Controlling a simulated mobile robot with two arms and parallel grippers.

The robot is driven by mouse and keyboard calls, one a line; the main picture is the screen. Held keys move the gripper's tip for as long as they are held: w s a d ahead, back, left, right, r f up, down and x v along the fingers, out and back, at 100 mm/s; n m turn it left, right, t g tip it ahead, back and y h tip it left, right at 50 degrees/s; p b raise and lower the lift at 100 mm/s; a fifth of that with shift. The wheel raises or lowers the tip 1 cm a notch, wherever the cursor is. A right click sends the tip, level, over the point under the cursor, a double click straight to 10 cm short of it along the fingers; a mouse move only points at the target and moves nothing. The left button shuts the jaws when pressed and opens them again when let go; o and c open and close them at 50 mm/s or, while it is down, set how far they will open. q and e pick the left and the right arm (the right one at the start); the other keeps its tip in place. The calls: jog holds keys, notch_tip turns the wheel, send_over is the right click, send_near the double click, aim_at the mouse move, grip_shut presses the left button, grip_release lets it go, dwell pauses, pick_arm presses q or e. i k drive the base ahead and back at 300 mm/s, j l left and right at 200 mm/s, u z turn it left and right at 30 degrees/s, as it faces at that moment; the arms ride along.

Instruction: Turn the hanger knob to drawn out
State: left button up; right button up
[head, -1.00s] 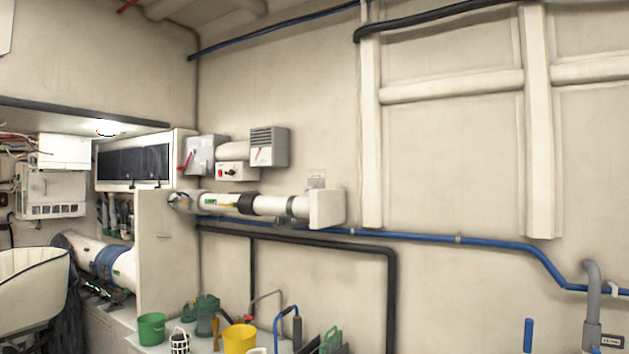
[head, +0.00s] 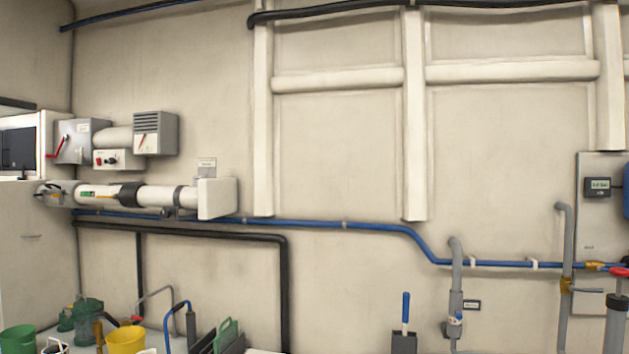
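No part in the head view can be made out for certain as the hanger knob. A white pipe (head: 155,194) runs along the wall at the left, with a grey clamp (head: 184,198) around it and a white end block (head: 217,198). A small label plate (head: 207,168) is above the block; its text is too small to read. A white control box (head: 118,159) with a small dark knob and a red part is on the wall above the pipe. The knob's setting cannot be read. Neither of my grippers is in view.
A yellow bucket (head: 126,340), a green bucket (head: 18,339) and several tools stand at the lower left. A blue pipe (head: 380,227) crosses the wall to grey pipes (head: 456,285) at the right. A blue-handled tool (head: 405,315) stands at the bottom.

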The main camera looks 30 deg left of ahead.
aim_at(164, 214)
jog(key=k+j+z, duration=0.1)
jog(key=j+z, duration=0.35)
jog(key=k+j+z, duration=0.15)
jog(key=j+z, duration=0.2)
jog(key=z, duration=0.15)
jog(key=k+j+z, duration=0.25)
jog(key=z, duration=0.2)
jog(key=k+j+z, duration=0.1)
jog(key=k+j, duration=0.5)
jog(key=i+l+z, duration=0.1)
jog(key=z, duration=1.6)
jog(key=i+j+z, duration=0.2)
jog(key=z, duration=0.2)
jog(key=i+j+z, duration=0.55)
jog(key=j+z, duration=0.15)
jog(key=z, duration=0.15)
jog(key=i+j, duration=0.15)
jog(key=j, duration=0.25)
jog(key=i+j+z, duration=0.1)
jog(key=j, duration=0.3)
jog(key=z, duration=5.5)
jog(key=k+j, duration=0.05)
